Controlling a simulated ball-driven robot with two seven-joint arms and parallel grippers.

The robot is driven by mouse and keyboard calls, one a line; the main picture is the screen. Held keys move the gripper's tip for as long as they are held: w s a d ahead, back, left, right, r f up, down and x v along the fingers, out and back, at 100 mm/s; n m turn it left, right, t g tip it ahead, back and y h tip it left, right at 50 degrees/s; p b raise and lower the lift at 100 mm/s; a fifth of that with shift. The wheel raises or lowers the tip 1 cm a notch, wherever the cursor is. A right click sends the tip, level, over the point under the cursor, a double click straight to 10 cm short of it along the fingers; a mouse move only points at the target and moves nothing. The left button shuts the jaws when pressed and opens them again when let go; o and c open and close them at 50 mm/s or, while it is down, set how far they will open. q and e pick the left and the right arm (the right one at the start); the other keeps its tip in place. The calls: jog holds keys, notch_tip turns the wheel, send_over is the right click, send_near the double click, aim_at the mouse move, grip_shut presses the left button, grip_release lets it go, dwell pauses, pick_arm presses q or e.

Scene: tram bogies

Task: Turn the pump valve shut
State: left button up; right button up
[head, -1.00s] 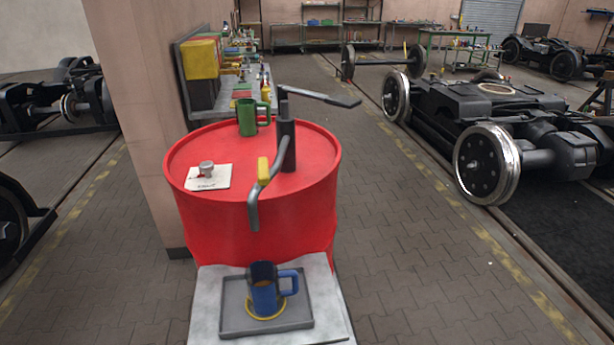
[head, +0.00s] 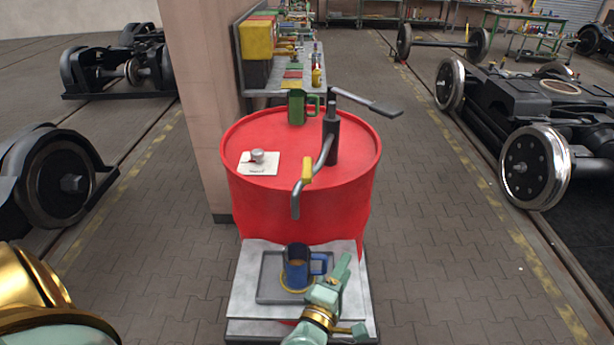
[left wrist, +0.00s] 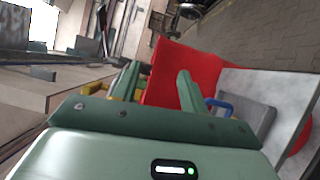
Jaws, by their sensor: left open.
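The red drum (head: 300,207) carries a dark hand pump (head: 331,138) with a long lever and a bent grey spout. The yellow valve lever (head: 307,169) sits on the spout and lies roughly along it. A blue mug (head: 297,268) with brown liquid stands under the spout on a yellow ring in a grey tray (head: 267,290). My left gripper (head: 352,297) is open and empty, right of the mug and below the valve. In the left wrist view its fingers (left wrist: 156,84) are apart, with the drum (left wrist: 200,65) beyond. My right gripper is out of view.
A green mug (head: 297,108) and a white card (head: 259,164) with a small metal knob are on the drum top. A pillar (head: 200,100) and a bench stand behind left. Bogies flank both sides; the paved floor (head: 440,250) right of the drum is clear.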

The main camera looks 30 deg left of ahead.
pick_arm(q)
jog(key=a+r+n+y, duration=0.3)
jog(key=r+n+y, duration=0.1)
jog(key=r+n, duration=0.55)
jog(key=n+g+y+p, duration=0.1)
jog(key=n+g+y, duration=0.25)
jog(key=n, duration=0.95)
send_near(307, 166)
jog(key=shift+t, duration=0.25)
jog(key=p+x, duration=0.1)
jog(key=x, duration=0.4)
jog(key=p+x, duration=0.1)
jog(key=x, duration=0.4)
jog(key=shift+s+f, duration=0.1)
jog(key=shift+f, duration=0.15)
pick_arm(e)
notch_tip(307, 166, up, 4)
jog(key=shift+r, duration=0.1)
pick_arm(q)
grip_shut()
jog(key=shift+y, duration=0.25)
